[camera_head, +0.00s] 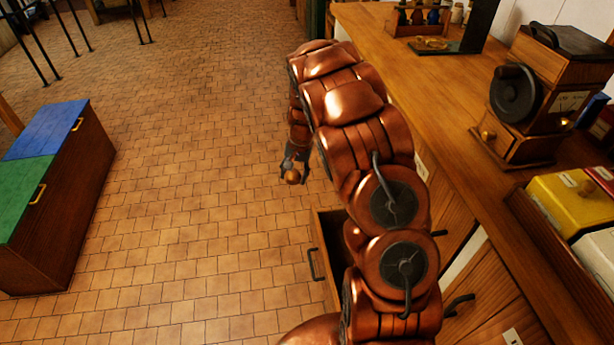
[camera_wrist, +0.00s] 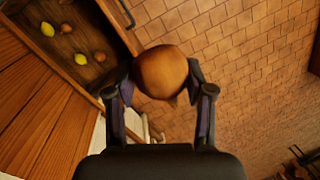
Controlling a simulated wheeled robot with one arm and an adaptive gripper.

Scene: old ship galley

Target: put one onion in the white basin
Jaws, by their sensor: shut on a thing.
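My gripper (camera_wrist: 160,88) is shut on an onion (camera_wrist: 161,70), a round brown thing held between its two fingers in the wrist view. In the head view my gripper (camera_head: 294,166) hangs over the tiled floor, left of the counter, with the onion (camera_head: 292,177) small at its tip. An open drawer (camera_wrist: 107,14) shows at the upper left of the wrist view, with onions (camera_wrist: 99,56) and yellow lemons (camera_wrist: 80,59) lying in it. The same drawer (camera_head: 331,262) juts from the counter in the head view, partly behind my arm. I see no white basin in either view.
The wooden counter (camera_head: 450,100) runs along the right, carrying a coffee grinder (camera_head: 545,80) and a tray with yellow and white boxes (camera_head: 575,203). A chest with blue and green lids (camera_head: 48,130) stands at left. The tiled floor (camera_head: 190,180) between is clear.

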